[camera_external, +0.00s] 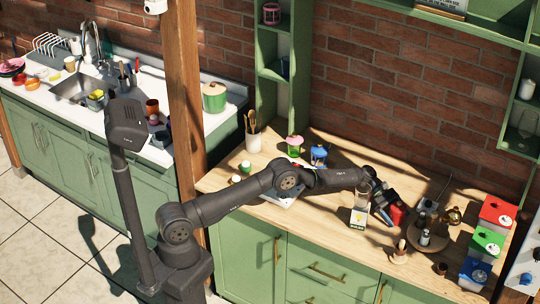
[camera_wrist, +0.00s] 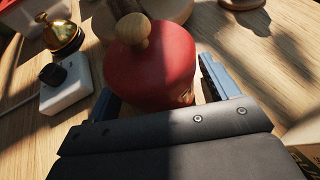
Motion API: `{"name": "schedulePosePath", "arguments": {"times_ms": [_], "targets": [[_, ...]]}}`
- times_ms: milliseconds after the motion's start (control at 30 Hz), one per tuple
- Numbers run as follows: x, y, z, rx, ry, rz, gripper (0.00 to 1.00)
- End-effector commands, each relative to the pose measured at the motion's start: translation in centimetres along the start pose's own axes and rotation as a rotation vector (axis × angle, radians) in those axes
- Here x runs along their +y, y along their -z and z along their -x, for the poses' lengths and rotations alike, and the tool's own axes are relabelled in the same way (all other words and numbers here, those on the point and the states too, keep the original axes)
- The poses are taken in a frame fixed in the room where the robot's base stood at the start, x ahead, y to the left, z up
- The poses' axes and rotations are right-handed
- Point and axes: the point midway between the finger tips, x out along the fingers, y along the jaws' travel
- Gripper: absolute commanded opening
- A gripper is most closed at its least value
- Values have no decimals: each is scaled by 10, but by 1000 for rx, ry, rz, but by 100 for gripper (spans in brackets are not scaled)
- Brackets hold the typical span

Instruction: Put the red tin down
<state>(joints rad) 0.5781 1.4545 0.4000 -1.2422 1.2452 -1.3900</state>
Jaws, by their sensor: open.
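The red tin (camera_wrist: 150,72) has a round wooden knob on its lid. In the wrist view it stands between the two blue-grey fingers of my gripper (camera_wrist: 157,86). The fingers are open, one on each side, and a gap shows beside the right one. The tin appears upright on the wooden worktop (camera_wrist: 35,140), but its base is hidden by my gripper. In the external view the red tin (camera_external: 397,215) shows partly beside my gripper (camera_external: 390,203), low over the right part of the worktop.
Red (camera_external: 497,211), green (camera_external: 487,243) and blue (camera_external: 474,273) boxes line the right end. A yellow-labelled jar (camera_external: 358,217) stands left of my gripper.

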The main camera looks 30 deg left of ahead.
Motion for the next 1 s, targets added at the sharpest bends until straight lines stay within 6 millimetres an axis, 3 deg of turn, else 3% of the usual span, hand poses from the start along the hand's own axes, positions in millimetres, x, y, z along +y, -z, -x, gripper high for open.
{"name": "schedulePosePath", "arguments": {"times_ms": [167,633,800,1000], "targets": [[1,-4,13,0,-2,0,80],[1,-3,106,-1,-2,1,80],[0,-3,119,0,1,0,80],[0,-3,122,0,1,-1,80]]}}
